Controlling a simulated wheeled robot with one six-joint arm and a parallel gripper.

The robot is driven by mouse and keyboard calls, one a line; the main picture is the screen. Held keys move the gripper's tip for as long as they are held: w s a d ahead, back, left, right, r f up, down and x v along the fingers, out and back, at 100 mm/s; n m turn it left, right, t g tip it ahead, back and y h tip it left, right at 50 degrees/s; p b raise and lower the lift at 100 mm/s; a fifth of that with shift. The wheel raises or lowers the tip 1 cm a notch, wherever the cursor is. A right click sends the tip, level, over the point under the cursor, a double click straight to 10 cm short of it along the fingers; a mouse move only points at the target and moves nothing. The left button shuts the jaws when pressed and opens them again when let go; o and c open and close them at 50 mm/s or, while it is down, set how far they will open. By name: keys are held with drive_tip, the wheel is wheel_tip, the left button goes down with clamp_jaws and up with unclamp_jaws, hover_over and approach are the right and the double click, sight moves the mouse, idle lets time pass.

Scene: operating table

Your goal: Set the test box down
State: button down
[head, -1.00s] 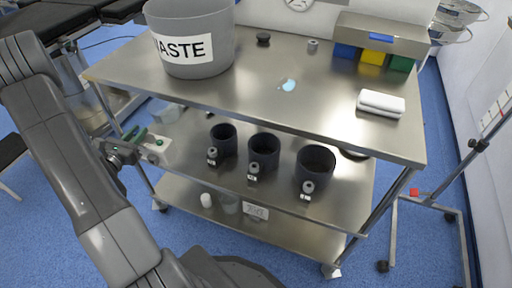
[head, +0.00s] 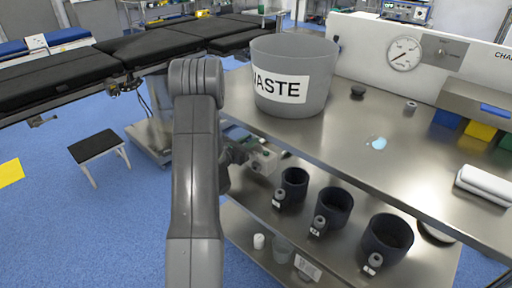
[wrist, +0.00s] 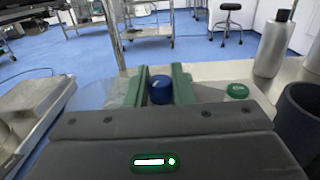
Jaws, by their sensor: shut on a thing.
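The test box (head: 264,161) is a small pale box at the left end of the cart's middle shelf in the head view. My gripper (head: 242,152) is at its left side, partly hidden by my arm. In the wrist view, the green fingers of my gripper (wrist: 157,90) are shut on the box, with a blue knob (wrist: 160,90) between them. The pale top of the test box (wrist: 208,92) carries a green cap (wrist: 237,91). I cannot tell whether its underside touches the shelf.
Dark cups (head: 333,207) with small grey weights stand right of the box on the middle shelf. A grey bottle (wrist: 274,45) stands beyond the box. The waste bin (head: 295,75) sits on the top shelf above, which overhangs. Small containers (head: 282,248) stand on the bottom shelf.

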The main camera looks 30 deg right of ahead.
drive_tip(key=shift+w+d+f+b, duration=0.35)
drive_tip(key=shift+d+f+b, duration=0.05)
drive_tip(key=shift+d+f, duration=0.45)
drive_tip(key=shift+w+d+f+b, duration=0.3)
drive_tip(key=shift+d+f+b, duration=0.1)
drive_tip(key=shift+d+f, duration=0.45)
drive_tip(key=shift+a, duration=0.1)
drive_tip(key=shift+f, duration=0.2)
drive_tip(key=c, duration=1.3)
unclamp_jaws()
drive_tip(key=shift+o, duration=0.2)
drive_tip(key=shift+r, duration=0.2)
drive_tip(key=p+v, duration=0.2)
drive_tip(key=v, duration=1)
drive_tip(key=shift+f, duration=0.1)
